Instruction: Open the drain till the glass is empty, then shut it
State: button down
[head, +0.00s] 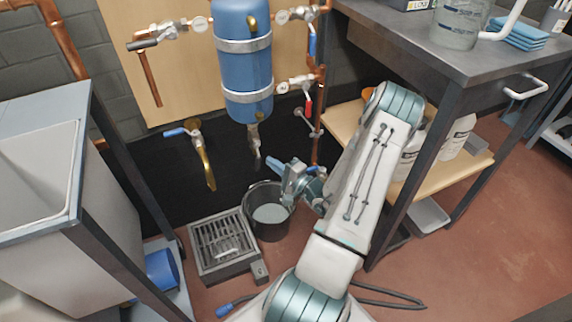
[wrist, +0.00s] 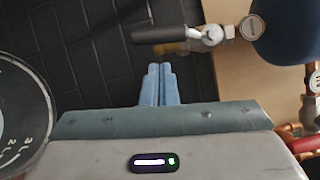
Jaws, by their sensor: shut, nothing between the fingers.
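A blue upright vessel (head: 245,75) with silver bands hangs on the wall board. Below it is a small valve (head: 253,135) with a downward outlet. In the wrist view this valve (wrist: 207,38) has a black-and-white lever (wrist: 165,34) lying roughly along the outlet, with brass behind it. My gripper (head: 272,163) is low, just below and right of the outlet. In the wrist view its pale blue fingers (wrist: 159,68) are together and empty, apart from the lever. A black bucket (head: 268,235) with greyish contents stands beneath. I cannot make out a sight glass or flowing water.
A floor drain grate (head: 222,245) lies left of the bucket. A brass tap with a blue handle (head: 176,132) is on the left. A red-handled valve (head: 308,102) and copper pipes are at the right. A sink (head: 40,170) and a workbench (head: 450,70) flank the space.

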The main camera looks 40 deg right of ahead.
jog(key=shift+a+r, duration=0.1)
jog(key=shift+a, duration=0.65)
